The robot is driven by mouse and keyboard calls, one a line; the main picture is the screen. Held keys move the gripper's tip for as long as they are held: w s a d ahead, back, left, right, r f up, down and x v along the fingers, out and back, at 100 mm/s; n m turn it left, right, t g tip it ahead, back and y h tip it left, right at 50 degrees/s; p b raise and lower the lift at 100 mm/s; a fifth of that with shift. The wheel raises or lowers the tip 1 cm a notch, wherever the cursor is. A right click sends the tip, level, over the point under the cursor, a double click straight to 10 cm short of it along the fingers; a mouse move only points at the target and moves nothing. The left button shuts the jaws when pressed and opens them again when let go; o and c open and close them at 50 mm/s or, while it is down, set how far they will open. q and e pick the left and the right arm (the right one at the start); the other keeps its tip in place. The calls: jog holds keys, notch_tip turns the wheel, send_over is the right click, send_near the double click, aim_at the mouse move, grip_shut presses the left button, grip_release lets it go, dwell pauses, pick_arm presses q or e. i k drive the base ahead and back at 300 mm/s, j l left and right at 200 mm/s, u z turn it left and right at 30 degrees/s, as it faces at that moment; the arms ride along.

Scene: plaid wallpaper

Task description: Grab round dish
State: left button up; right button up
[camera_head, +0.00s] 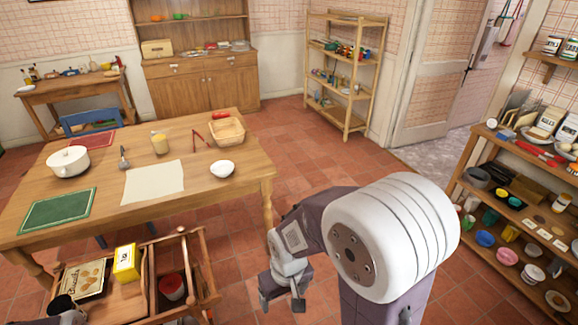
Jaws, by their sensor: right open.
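A round white bowl (222,168) sits near the right front corner of the wooden table (210,200). A round white pot-like dish (67,161) stands at the table's left side. I cannot tell which of these is the named round dish. My right gripper (283,297) is open and empty. It hangs over the tiled floor in front of the table's right end, apart from both dishes. My left gripper does not show; only a bit of what looks like my left arm shows at the bottom left.
A wicker basket (227,130), a cream cloth (153,182) and a green mat (58,210) lie on the table. A wooden cart (205,262) with boxes stands in front. Crowded shelves (500,205) stand at right. Tiled floor is clear between table and shelves.

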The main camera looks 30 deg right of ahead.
aim_at(222, 169)
jog(key=z, duration=0.45)
jog(key=i+l+u, duration=0.2)
jog(key=l, duration=0.15)
jog(key=i+l+u, duration=0.2)
jog(key=l, duration=0.15)
jog(key=l+u, duration=0.15)
jog(key=l, duration=0.2)
jog(key=i+l+u, duration=0.8)
jog(key=l, duration=0.15)
jog(key=l+u, duration=0.25)
jog(key=l, duration=0.15)
jog(key=i+l+u, duration=0.3)
jog(key=i, duration=0.2)
jog(key=j, duration=0.1)
